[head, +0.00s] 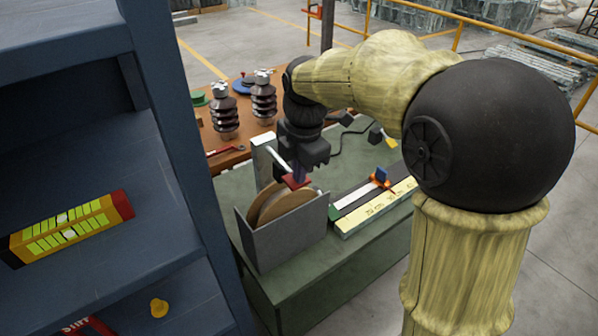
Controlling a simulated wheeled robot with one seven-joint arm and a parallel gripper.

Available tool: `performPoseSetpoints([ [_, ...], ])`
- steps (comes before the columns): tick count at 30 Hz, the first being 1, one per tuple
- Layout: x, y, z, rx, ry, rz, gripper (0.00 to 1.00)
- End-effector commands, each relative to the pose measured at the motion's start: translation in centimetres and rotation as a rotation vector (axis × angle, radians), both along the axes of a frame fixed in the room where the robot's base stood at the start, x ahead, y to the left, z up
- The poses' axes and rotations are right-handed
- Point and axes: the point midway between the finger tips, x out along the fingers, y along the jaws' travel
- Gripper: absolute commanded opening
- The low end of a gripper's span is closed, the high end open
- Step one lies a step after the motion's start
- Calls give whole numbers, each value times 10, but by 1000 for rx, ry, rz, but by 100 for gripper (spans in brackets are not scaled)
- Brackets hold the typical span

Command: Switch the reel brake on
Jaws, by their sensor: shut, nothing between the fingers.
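The reel (284,205) is a tan-brown disc standing upright in a grey open-topped holder (292,237) on the green bench. A small red part (296,182) sits at the top of the reel and may belong to the brake; its setting cannot be told. A pale upright post (264,162) stands behind the reel. My gripper (298,174) points down directly above the red part, shut and empty. Its fingertips are small and dark, and I cannot tell whether they touch the red part. The gripper and wrist hide some of what lies behind.
A measuring strip with an orange and blue piece (380,179) lies right of the reel on the green bench (310,283). Dark ribbed insulators (263,100) stand on a brown table behind. A blue shelf (165,150) rises close on the left, holding a yellow-black item (68,229).

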Motion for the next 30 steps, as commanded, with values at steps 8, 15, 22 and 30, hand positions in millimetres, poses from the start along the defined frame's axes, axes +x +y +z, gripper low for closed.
performPoseSetpoints([
  [8,-2,-2,-21,60,-90,-1,0],
  [15,-2,-2,-32,108,-162,0,0],
  [22,-1,-1,-45,143,-216,-1,0],
  [30,0,0,-52,144,-215,0,0],
])
